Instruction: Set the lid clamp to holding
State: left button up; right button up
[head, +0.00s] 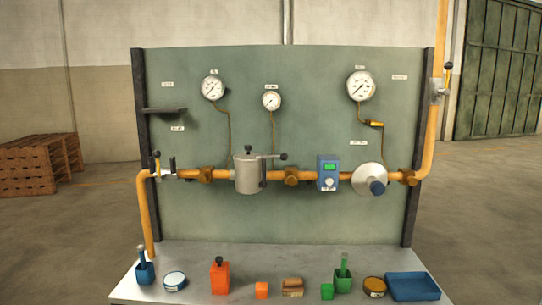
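A grey cylindrical pot (246,175) sits in the orange pipe line at the middle of the panel. Its flat lid carries a small black knob (248,149). A lever with a black ball end (284,156) reaches out to the right at lid height, and a dark upright bracket (263,171) stands at the pot's right side. I cannot tell which of these is the lid clamp or how it is set. No marking for holding can be read. Neither of my grippers is in view.
Left of the pot is a valve (165,172) with upright handles; right are a blue box with a green display (328,173) and a round grey housing (369,179). Several gauges hang above. Along the bench front (205,255) stand an orange container (220,278), small blocks and a blue tray (412,287).

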aim_at(283, 157)
jog(key=i+l, duration=0.45)
jog(key=i, duration=0.15)
jog(key=i+l, duration=0.45)
jog(key=i+u, duration=0.05)
jog(key=i, duration=0.05)
